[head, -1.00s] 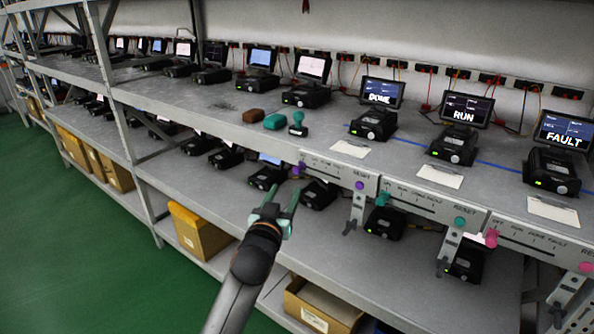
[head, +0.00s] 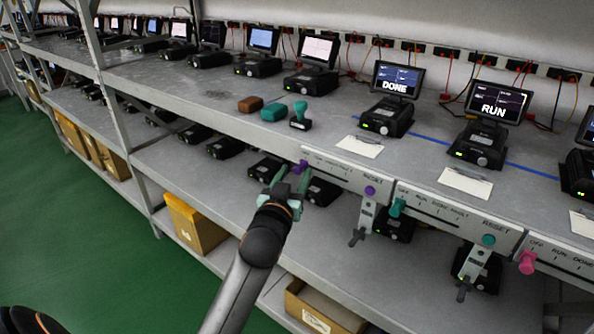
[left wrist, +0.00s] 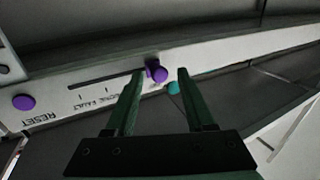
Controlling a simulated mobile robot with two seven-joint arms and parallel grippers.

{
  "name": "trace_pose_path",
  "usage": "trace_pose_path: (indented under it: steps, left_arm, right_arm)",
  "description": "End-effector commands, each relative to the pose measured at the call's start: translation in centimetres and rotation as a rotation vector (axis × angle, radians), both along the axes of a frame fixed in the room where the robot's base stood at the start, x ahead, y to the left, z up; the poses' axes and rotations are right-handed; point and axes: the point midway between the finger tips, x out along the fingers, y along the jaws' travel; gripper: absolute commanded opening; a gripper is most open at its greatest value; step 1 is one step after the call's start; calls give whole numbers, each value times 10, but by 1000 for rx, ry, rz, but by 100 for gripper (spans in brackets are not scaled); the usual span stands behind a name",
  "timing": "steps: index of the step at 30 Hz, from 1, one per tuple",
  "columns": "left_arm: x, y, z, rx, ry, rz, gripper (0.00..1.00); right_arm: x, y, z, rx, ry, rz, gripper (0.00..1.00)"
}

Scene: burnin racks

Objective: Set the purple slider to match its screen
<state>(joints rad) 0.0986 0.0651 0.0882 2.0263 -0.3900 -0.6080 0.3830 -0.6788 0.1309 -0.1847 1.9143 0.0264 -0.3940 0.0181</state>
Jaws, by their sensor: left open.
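The purple slider (head: 301,167) sits at the left, OFF end of its slot on the shelf-edge panel. It also shows in the left wrist view (left wrist: 156,72), with the slot running left from it toward the FAULT mark. The screen above this panel (head: 397,80) reads DONE. My left gripper (head: 291,178) is open, its green fingers pointing at the panel. In the left wrist view the fingertips (left wrist: 161,76) lie on either side of the slider; the left one looks very near it. Contact cannot be told. My right gripper is not in view.
A round purple RESET button (head: 370,191) is at the panel's right end. Panels with a teal slider (head: 397,207) and a pink slider (head: 527,262) follow to the right. A white card (head: 360,146) and a teal-and-black stamp-like object (head: 300,117) lie on the shelf above.

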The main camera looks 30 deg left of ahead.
Motion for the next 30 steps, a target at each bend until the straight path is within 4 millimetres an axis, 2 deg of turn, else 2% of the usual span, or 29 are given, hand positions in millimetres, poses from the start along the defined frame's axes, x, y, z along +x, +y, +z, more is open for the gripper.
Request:
trace_pose_path:
  steps: [10,24,30]
  left_arm:
    - [0,0,0,1,0,0,54]
    - [0,0,0,1,0,1,1]
    - [0,0,0,1,0,1,0]
  right_arm:
    - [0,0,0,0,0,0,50]
    - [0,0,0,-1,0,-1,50]
    - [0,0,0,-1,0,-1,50]
